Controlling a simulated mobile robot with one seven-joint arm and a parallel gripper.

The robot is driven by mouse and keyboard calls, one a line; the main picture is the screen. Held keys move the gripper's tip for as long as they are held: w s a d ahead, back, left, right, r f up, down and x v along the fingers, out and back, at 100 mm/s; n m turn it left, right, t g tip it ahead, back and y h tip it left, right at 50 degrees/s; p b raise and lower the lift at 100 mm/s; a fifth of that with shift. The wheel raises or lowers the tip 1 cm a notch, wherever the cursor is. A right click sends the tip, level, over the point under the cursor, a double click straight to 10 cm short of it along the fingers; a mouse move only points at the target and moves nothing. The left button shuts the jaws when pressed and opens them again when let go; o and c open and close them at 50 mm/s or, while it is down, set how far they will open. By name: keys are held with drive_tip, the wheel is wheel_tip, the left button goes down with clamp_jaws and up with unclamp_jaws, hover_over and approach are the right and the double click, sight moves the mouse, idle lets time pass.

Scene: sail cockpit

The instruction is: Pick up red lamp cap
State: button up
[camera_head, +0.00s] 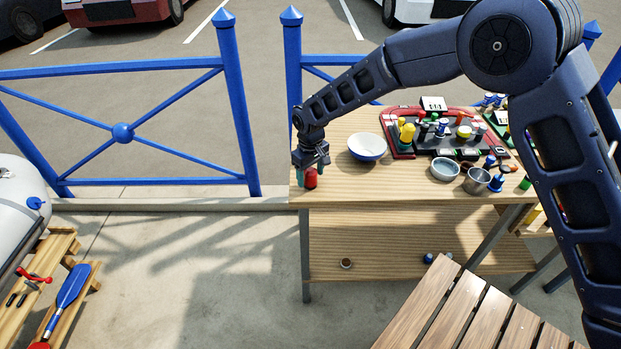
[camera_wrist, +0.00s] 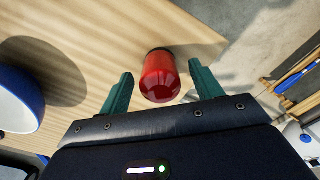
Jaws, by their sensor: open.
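The red lamp cap (camera_head: 311,179) is a small glossy red cylinder with a dark end, at the left end of the wooden table (camera_head: 340,197). In the wrist view the red lamp cap (camera_wrist: 160,77) lies in line with the gap between my fingers, with table surface around it. My gripper (camera_head: 310,176) is down at the table's left end, close around the cap. In the wrist view my gripper (camera_wrist: 160,90) has its two green fingers apart, one on each side of the cap. Visible gaps separate both fingers from it.
A white and blue bowl (camera_head: 367,148) stands right of my gripper. Further right are a metal bowl (camera_head: 445,169), a metal cup (camera_head: 476,181) and a red-edged tray (camera_head: 403,152) with many small parts. The table's left edge is close to the cap. A blue railing (camera_head: 240,110) stands behind.

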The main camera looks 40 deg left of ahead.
drive_tip(key=c, duration=1.1)
